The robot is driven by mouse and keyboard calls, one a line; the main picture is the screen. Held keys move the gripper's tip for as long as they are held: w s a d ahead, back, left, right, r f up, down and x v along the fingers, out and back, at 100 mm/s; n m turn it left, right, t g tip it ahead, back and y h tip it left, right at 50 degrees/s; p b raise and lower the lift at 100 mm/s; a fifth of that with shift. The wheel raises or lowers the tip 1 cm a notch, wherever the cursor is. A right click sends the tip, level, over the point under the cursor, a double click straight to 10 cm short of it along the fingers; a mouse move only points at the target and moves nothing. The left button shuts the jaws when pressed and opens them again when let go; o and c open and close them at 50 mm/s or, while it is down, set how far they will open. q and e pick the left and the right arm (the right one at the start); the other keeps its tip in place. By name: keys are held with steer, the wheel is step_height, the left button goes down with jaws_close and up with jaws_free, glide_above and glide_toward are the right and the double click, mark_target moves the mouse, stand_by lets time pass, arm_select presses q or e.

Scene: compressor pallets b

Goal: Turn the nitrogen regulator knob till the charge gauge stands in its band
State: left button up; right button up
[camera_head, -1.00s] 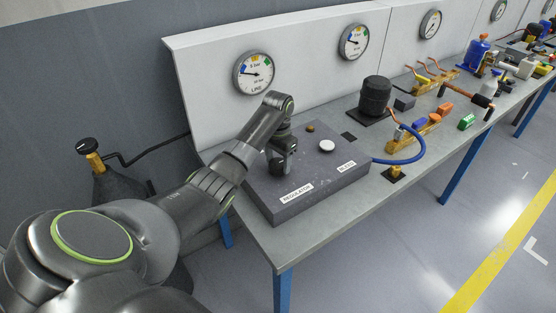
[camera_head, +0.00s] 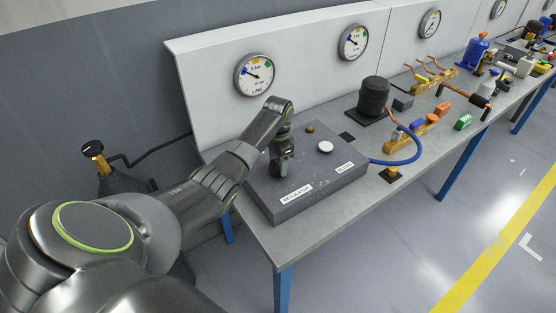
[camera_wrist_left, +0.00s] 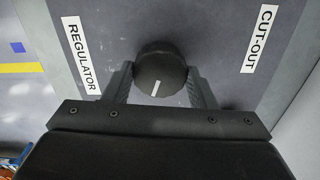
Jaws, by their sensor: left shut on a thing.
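My left gripper (camera_head: 282,168) reaches down onto the grey box (camera_head: 318,187) at its REGULATOR end. In the left wrist view its fingers (camera_wrist_left: 160,80) are shut on the sides of the round black regulator knob (camera_wrist_left: 158,62). A white line on the knob points down the picture, tilted slightly. In the head view the gripper hides the knob. The nearest gauge (camera_head: 255,75) on the white back panel has coloured marks on its dial, and its needle points to the upper left. My right gripper is out of view.
A white button (camera_head: 325,147) and a small brass part (camera_head: 310,129) sit on the box. A black compressor (camera_head: 374,97), a blue hose (camera_head: 411,150) and several fittings stand farther along the bench. A cylinder with a black-topped valve (camera_head: 92,149) stands at the left.

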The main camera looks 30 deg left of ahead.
arm_select(q)
steer(key=o, duration=1)
steer(key=shift+c, duration=0.2)
step_height(320, 180, up, 9)
steer(key=b, duration=0.2)
step_height(320, 180, up, 7)
steer(key=p, duration=0.6)
glide_above(278, 164)
steer(key=shift+d+r+p, duration=0.1)
steer(key=shift+r+p, duration=0.65)
steer(key=shift+p, duration=0.15)
